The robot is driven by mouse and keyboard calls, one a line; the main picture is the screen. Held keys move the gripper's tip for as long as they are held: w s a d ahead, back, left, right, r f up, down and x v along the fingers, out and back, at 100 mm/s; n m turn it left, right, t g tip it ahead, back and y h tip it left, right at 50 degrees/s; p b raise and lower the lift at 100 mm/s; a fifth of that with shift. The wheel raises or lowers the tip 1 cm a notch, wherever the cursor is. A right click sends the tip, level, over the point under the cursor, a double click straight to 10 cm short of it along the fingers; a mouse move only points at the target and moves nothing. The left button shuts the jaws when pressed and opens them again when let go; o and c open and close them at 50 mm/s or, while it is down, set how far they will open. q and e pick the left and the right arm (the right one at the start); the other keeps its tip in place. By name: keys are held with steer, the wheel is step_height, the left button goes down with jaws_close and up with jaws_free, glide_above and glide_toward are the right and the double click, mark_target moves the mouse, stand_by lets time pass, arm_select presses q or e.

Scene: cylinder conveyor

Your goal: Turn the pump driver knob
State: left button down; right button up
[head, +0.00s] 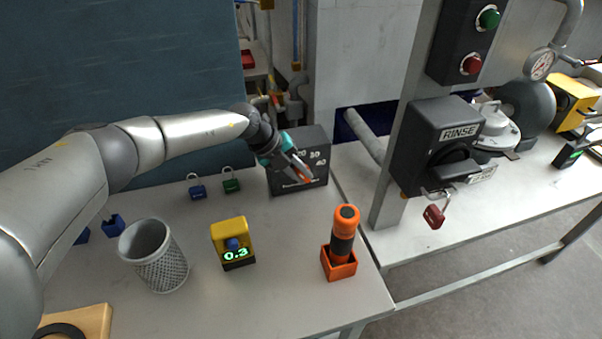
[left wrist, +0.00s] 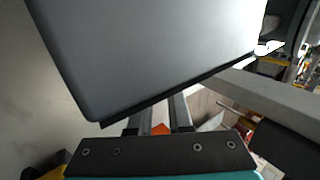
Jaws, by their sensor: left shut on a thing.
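The pump driver (head: 312,145) is a dark grey box at the back of the bench, with a dial scale reading 20, 30 and 40 on its front. My left gripper (head: 299,170) is at its front face, shut on the knob (head: 306,179), of which an orange part shows beside the fingers. In the left wrist view the box (left wrist: 160,50) fills the upper middle. An orange bit of the knob (left wrist: 161,129) shows between the two fingers there. The fingers hide most of the knob and part of the scale. My right gripper is not in view.
A blue padlock (head: 197,191) and a green padlock (head: 231,185) stand left of the box. In front are a mesh cup (head: 160,265), a yellow meter (head: 228,232) reading 0.3, and an orange-black tool (head: 343,235) in a holder. A RINSE switch box (head: 418,150) hangs on a post at right.

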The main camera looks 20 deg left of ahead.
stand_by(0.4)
arm_select(q)
steer(key=shift+a+f+t+h+b, duration=0.1)
steer(key=shift+f+t+h+b, duration=0.25)
steer(key=shift+h+b, duration=0.35)
steer(key=t+h+b, duration=0.1)
steer(key=b, duration=0.2)
steer(key=t+h+b, duration=0.1)
steer(key=h+b, duration=0.1)
steer(key=b, duration=0.2)
steer(key=shift+s+a+f+t, duration=0.1)
steer(key=shift+s+f+t, duration=0.05)
steer(key=shift+f+t, duration=0.1)
steer(key=shift+r+t+h+b, duration=0.2)
steer(key=shift+t+h+b, duration=0.2)
steer(key=shift+h+b, duration=0.5)
steer(key=c, duration=0.8)
jaws_free()
steer(key=shift+c, duration=0.2)
steer(key=shift+a+r, duration=0.1)
